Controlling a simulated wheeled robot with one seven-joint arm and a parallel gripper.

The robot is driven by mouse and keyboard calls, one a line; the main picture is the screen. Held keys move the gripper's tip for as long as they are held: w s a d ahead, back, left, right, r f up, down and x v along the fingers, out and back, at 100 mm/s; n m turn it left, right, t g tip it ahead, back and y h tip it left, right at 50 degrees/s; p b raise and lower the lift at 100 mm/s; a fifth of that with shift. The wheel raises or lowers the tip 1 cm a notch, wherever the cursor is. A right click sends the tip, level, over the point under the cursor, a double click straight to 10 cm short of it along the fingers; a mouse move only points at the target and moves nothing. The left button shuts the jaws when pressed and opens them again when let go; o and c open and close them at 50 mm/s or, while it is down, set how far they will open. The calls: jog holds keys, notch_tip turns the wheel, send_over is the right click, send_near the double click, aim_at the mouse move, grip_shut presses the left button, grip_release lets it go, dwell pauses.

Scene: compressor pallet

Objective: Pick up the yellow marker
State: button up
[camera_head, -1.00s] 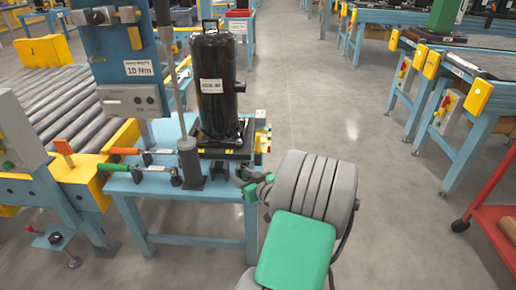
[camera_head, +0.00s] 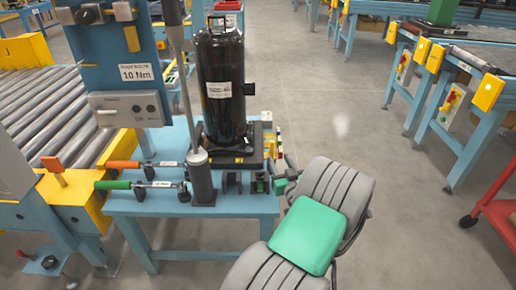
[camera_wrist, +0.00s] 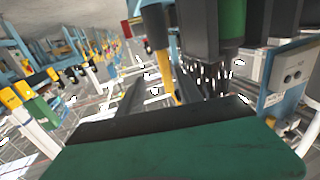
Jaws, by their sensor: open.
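Several small coloured pieces, some yellow (camera_head: 278,133), sit in a row at the table's right edge in the head view. They are too small there to single out the yellow marker. In the wrist view a slim yellow shape, likely the yellow marker (camera_wrist: 164,74), stands nearly upright ahead of my gripper (camera_wrist: 160,92). My gripper is open, with the yellow shape showing between its dark fingers; I cannot tell how far beyond the tips it lies. In the head view my gripper (camera_head: 270,183) is at the table's front right corner, partly hidden by my arm.
The blue table (camera_head: 130,206) carries a black compressor (camera_head: 222,85), a grey post tool (camera_head: 202,178), an orange-handled tool (camera_head: 125,165) and a green-handled tool (camera_head: 113,185). A roller conveyor (camera_head: 70,115) is at left. Open floor (camera_head: 340,110) lies to the right.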

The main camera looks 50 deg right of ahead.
jog(key=b+x, duration=0.1)
jog(key=x, duration=0.7)
jog(key=shift+w+a+r, duration=0.2)
jog(key=shift+w+r, duration=0.05)
jog(key=shift+w, duration=0.25)
grip_shut()
